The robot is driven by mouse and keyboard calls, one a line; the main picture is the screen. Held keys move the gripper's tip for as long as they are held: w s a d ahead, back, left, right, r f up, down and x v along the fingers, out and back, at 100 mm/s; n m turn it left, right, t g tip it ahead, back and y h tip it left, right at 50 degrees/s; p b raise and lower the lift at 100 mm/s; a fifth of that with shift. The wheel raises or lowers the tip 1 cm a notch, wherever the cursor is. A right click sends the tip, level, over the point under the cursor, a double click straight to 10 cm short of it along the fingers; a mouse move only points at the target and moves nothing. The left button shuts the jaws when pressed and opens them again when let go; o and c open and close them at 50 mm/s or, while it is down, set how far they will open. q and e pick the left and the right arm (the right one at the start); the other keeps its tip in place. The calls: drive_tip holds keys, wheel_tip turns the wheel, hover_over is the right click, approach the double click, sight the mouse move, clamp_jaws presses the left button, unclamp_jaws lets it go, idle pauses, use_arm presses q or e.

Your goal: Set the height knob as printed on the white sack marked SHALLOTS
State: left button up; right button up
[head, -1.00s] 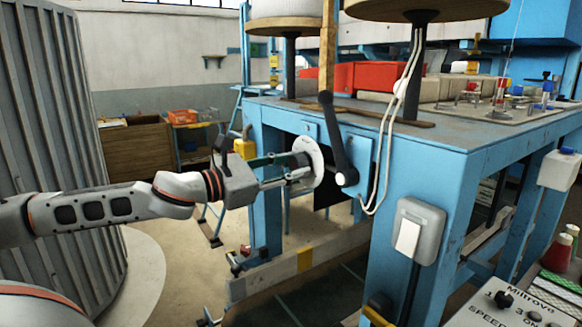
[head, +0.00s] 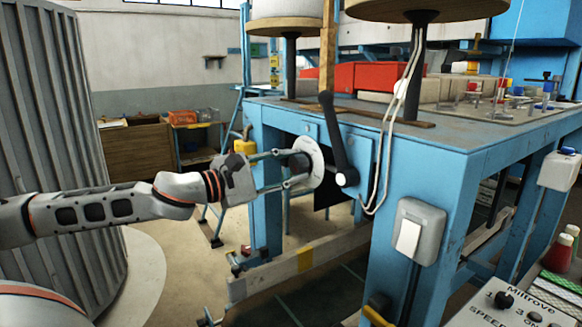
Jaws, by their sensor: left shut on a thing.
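A dark height knob (head: 299,163) sits on a round white dial plate (head: 316,160) on the blue machine frame. My left gripper (head: 297,166) reaches in from the left and is shut on the knob, one finger above it and one below. The marks on the dial are too small to read. The white sack marked SHALLOTS is not in view. My right gripper is not in view.
A black crank handle (head: 338,140) hangs just right of the dial, with white cables (head: 385,150) beside it. A grey box (head: 417,232) is on the blue table's front leg. A control panel (head: 515,303) stands at lower right. A corrugated grey cylinder (head: 55,130) is at left.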

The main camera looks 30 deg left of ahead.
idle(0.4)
use_arm(q)
drive_tip(key=o, duration=1.1)
wheel_tip(320, 180, up, 8)
drive_tip(key=shift+r, duration=0.1)
drive_tip(key=shift+w+a+r, duration=0.1)
drive_tip(key=shift+a+r, duration=0.1)
drive_tip(key=shift+r, duration=0.3)
drive_tip(key=shift+d+r, duration=0.15)
drive_tip(key=shift+r, duration=0.3)
